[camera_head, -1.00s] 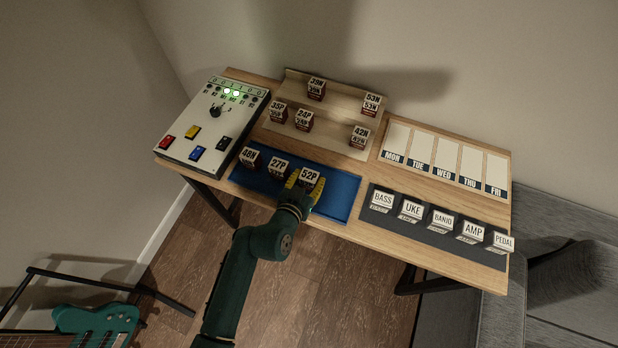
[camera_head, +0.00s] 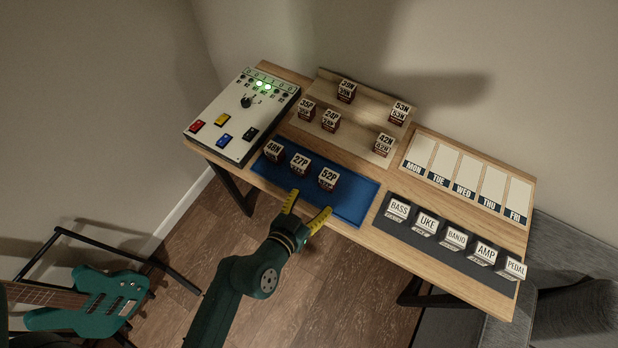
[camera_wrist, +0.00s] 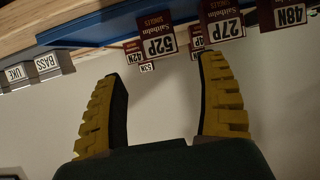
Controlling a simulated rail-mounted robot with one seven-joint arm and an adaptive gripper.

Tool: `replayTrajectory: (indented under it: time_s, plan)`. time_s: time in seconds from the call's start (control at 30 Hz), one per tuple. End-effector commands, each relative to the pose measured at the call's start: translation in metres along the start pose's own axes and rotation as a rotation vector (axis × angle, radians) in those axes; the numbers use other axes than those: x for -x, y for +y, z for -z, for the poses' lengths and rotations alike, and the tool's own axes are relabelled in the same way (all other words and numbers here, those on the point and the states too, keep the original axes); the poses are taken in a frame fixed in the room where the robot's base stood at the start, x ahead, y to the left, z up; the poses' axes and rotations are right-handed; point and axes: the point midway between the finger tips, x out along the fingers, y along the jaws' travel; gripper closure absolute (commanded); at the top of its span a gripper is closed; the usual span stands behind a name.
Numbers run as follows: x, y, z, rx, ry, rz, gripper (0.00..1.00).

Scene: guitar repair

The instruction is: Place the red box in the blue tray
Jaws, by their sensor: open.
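The blue tray (camera_head: 353,203) lies along the front edge of the table. Three dark red boxes with white labels stand in its left and middle part: box 48N (camera_head: 274,153), box 27P (camera_head: 300,164) and box 52P (camera_head: 328,179). More red boxes stand on the wooden tray (camera_head: 357,147) behind: 39N (camera_head: 346,90), 53N (camera_head: 400,112), 35P (camera_head: 307,109), 24P (camera_head: 330,121) and 42N (camera_head: 384,145). My gripper (camera_head: 308,207) is open and empty, in front of box 52P and apart from it. The wrist view shows box 52P (camera_wrist: 156,45) beyond the open fingers.
A white control box (camera_head: 240,115) with coloured buttons stands at the table's left end. A dark mat (camera_head: 450,243) with several labelled blocks is at front right, below a weekday board (camera_head: 470,180). The tray's right part is free. A teal guitar (camera_head: 95,300) stands at lower left.

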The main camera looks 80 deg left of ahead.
Motion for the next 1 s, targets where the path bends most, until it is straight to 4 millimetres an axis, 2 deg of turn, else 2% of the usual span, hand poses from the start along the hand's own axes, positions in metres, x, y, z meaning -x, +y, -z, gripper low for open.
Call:
replayTrajectory:
  time_s: [0.1, 0.37, 0.47, 0.57, 0.6, 0.67, 0.7, 0.73, 0.77, 0.8, 0.87, 0.9, 1.0]
  plan:
    - [0.010, 0.000, 0.000, 0.001, 0.000, 0.001, 0.26]
    - [0.011, 0.000, 0.000, -0.001, 0.001, 0.000, 0.26]
    - [0.007, 0.010, 0.015, -0.018, 0.025, -0.029, 0.26]
    - [0.001, 0.052, 0.066, -0.075, 0.109, -0.137, 0.26]
    - [0.002, 0.080, 0.094, -0.104, 0.158, -0.200, 0.26]
    - [0.012, 0.130, 0.140, -0.145, 0.236, -0.305, 0.26]
    - [0.025, 0.163, 0.169, -0.165, 0.288, -0.373, 0.26]
    - [0.037, 0.187, 0.189, -0.177, 0.325, -0.422, 0.26]
    - [0.052, 0.211, 0.209, -0.185, 0.362, -0.469, 0.26]
    - [0.076, 0.241, 0.234, -0.191, 0.412, -0.530, 0.26]
    - [0.118, 0.281, 0.268, -0.184, 0.486, -0.621, 0.26]
    - [0.149, 0.304, 0.288, -0.171, 0.530, -0.678, 0.26]
    - [0.226, 0.343, 0.329, -0.115, 0.623, -0.803, 0.26]
